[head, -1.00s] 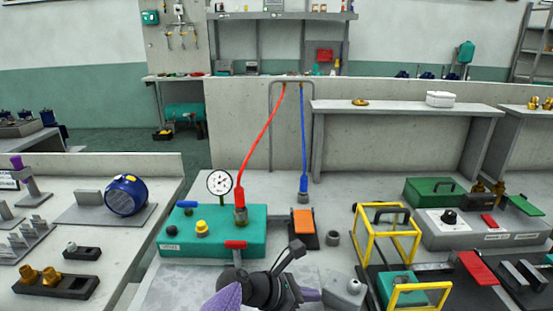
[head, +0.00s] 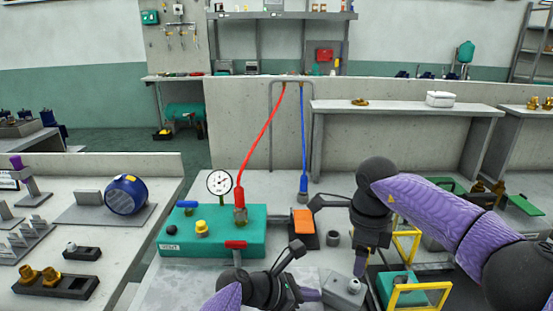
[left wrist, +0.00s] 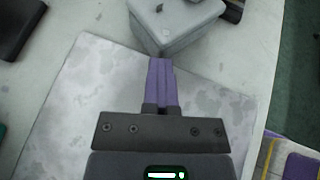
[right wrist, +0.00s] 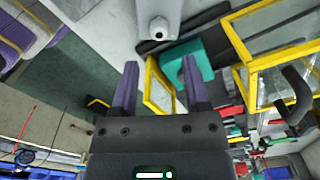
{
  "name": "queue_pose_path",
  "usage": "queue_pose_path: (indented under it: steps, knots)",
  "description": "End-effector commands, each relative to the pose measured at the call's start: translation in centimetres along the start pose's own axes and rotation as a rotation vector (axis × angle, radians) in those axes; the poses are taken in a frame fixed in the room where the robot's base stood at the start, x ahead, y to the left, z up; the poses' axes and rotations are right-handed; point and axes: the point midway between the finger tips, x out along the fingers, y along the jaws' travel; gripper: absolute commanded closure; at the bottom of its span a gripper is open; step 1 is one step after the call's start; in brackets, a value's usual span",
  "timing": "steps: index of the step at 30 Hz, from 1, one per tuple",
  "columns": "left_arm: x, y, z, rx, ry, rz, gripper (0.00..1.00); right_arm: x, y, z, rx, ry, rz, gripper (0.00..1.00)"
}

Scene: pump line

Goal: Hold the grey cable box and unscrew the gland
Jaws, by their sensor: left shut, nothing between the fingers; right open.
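The grey cable box (head: 343,293) sits at the front of the bench, right of my left gripper. Its small round gland (head: 354,285) shows on it. The box (left wrist: 178,28) is at the top of the left wrist view. My left gripper (head: 316,295) is shut and empty, its purple fingertips (left wrist: 159,64) close to the box's near side; I cannot tell whether they touch. My right gripper (head: 360,266) hangs fingers down just above and behind the box. It is open and empty in the right wrist view (right wrist: 157,75), with the gland (right wrist: 158,28) beyond the fingertips.
A teal pump block (head: 212,242) with a gauge and a red hose stands to the left. An orange-topped block (head: 303,222) and a grey ring (head: 333,239) lie behind the box. Yellow frames (head: 420,295) and a teal block (head: 394,287) stand close on the right.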

Motion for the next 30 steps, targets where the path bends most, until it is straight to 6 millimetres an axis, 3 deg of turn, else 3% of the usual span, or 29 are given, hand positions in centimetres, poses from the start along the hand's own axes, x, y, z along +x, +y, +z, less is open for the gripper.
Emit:
queue_pose_path:
  steps: [6,12,24,30]
  knots:
    - [0.1,-0.1,0.0,0.000,-0.001,-0.002,1.00,4.0,0.2,0.1,0.000,-0.002,0.006,0.41]
    - [0.1,-0.1,0.0,0.000,-0.001,-0.002,1.00,6.4,0.2,0.1,0.001,-0.004,0.005,0.41]
    - [0.1,-0.1,0.1,0.000,-0.001,-0.002,1.00,6.8,0.1,0.2,0.001,-0.006,0.004,0.41]
    - [0.1,-0.1,0.1,0.000,-0.001,-0.002,1.00,5.4,0.1,0.1,0.001,-0.007,0.003,0.41]
